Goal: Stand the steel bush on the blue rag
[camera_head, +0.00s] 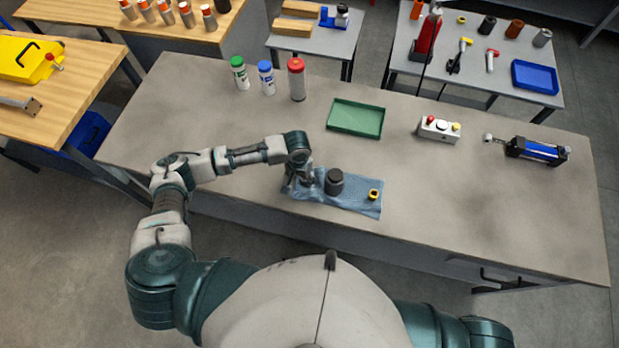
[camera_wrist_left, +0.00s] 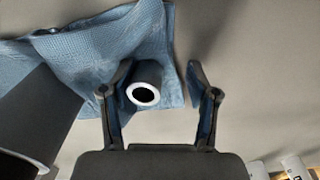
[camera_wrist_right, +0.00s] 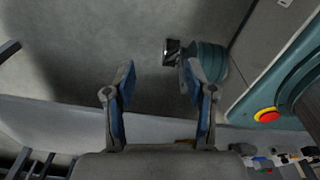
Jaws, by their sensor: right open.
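The blue rag (camera_head: 352,203) lies crumpled near the front edge of the workbench. My left gripper (camera_head: 303,182) is low over the rag's left end. In the left wrist view the open fingers (camera_wrist_left: 159,68) are on either side of a small dark cylinder with a bright ring end and a hole, which looks like the steel bush (camera_wrist_left: 143,94). It sits on the rag close to the left finger, with a gap to the right one. In the head view the gripper mostly hides it. My right gripper (camera_wrist_right: 158,85) is open and empty, away from the bench top, and out of the head view.
A larger dark cylinder (camera_head: 334,182) stands on the rag just right of the gripper, with a small yellow-and-black part (camera_head: 373,195) further right. A green tray (camera_head: 356,118), several bottles (camera_head: 266,77), a button box (camera_head: 439,129) and a blue cylinder (camera_head: 538,150) are farther back.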

